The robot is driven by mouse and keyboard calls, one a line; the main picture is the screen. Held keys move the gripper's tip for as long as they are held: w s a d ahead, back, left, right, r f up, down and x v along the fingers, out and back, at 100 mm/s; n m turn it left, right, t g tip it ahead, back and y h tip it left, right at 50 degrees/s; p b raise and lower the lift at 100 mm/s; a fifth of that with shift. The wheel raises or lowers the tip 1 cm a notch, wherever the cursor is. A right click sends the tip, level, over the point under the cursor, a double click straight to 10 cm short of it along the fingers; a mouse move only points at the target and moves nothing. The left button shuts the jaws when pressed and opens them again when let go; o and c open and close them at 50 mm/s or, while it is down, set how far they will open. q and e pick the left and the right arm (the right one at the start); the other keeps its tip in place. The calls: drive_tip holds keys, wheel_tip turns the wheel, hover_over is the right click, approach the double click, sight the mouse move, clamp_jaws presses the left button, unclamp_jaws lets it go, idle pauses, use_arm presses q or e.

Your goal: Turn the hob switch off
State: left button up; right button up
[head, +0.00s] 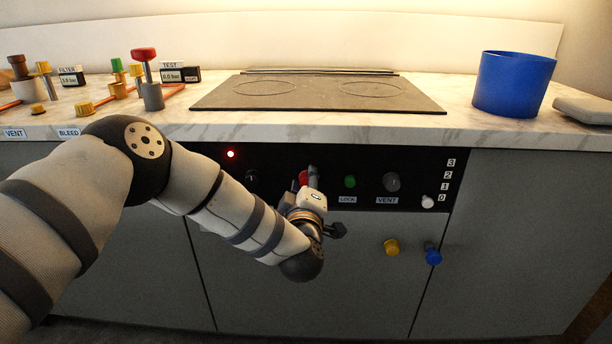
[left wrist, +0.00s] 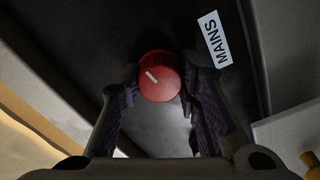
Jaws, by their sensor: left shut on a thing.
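The hob's black control panel (head: 415,160) is set in the cabinet front below the worktop. A red round knob (left wrist: 160,77) with a white pointer line sits on it beside a MAINS label (left wrist: 214,40); the knob also shows in the head view (head: 303,177), partly hidden by my gripper. My left gripper (left wrist: 160,84) is shut on the red knob, one finger on each side. In the head view my left gripper (head: 311,182) reaches up to the panel. A small red light (head: 231,154) glows at the panel's left. My right gripper is not in view.
The black hob (head: 320,94) lies on the marble worktop above. A green button (head: 350,181), a grey VENT knob (head: 392,182) and a white lever (head: 428,202) are right of my gripper. A blue pot (head: 513,84) stands at right; valves stand at left.

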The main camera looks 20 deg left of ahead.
use_arm(q)
drive_tip(key=shift+r+m+p, duration=0.1)
drive_tip(key=shift+m+p, duration=0.25)
drive_tip(key=shift+m, duration=0.75)
drive_tip(key=o, duration=1.2)
drive_tip(key=v, duration=1.2)
